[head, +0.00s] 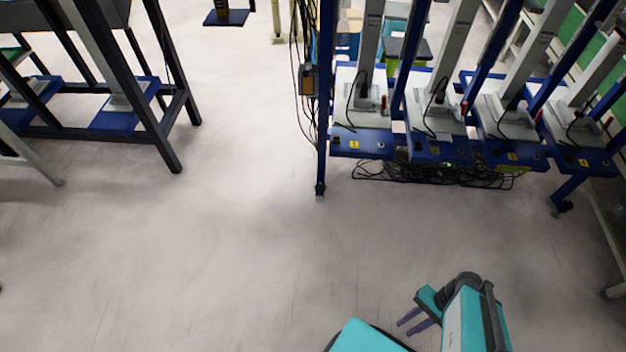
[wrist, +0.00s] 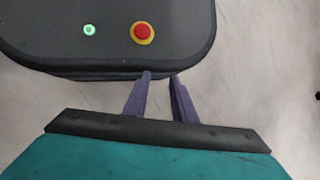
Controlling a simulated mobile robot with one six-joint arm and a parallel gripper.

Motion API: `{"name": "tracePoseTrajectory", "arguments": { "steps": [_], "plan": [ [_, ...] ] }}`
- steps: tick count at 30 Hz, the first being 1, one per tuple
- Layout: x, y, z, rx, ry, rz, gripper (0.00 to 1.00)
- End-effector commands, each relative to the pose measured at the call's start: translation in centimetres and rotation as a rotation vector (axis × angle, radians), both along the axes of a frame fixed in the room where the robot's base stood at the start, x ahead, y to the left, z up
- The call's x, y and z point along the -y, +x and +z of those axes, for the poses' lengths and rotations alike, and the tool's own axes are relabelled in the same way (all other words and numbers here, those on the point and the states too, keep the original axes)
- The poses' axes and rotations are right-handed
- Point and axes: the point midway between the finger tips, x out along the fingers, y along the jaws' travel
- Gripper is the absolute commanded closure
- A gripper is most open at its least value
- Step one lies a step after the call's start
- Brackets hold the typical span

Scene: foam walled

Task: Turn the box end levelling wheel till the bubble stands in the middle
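No box, levelling wheel or bubble can be made out in either view. My gripper (head: 405,328) is at the bottom right of the head view, above bare floor, with its two purple fingers pointing left. In the wrist view my gripper (wrist: 160,75) shows its fingers apart with nothing between them. Their tips overlap the near edge of my dark base, which carries a red button and a green light.
Pale floor (head: 170,260) is clear across the middle and lower left. Blue-framed stands (head: 365,143) line the upper right, with black cables (head: 440,174) on the floor below. A dark frame table (head: 150,120) stands at the upper left.

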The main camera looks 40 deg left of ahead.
Motion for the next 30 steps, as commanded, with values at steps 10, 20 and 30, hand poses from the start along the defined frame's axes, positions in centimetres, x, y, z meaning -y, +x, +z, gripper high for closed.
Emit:
{"name": "tracePoseTrajectory", "arguments": {
  "steps": [10, 20, 30],
  "plan": [
    [1.5, -0.5, 6.0, 0.008, -0.049, 0.038, 0.76],
    [2.9, -0.9, 10.8, 0.017, -0.094, 0.076, 0.76],
    [4.4, -1.1, 15.9, 0.027, -0.139, 0.117, 0.76]
  ]
}}
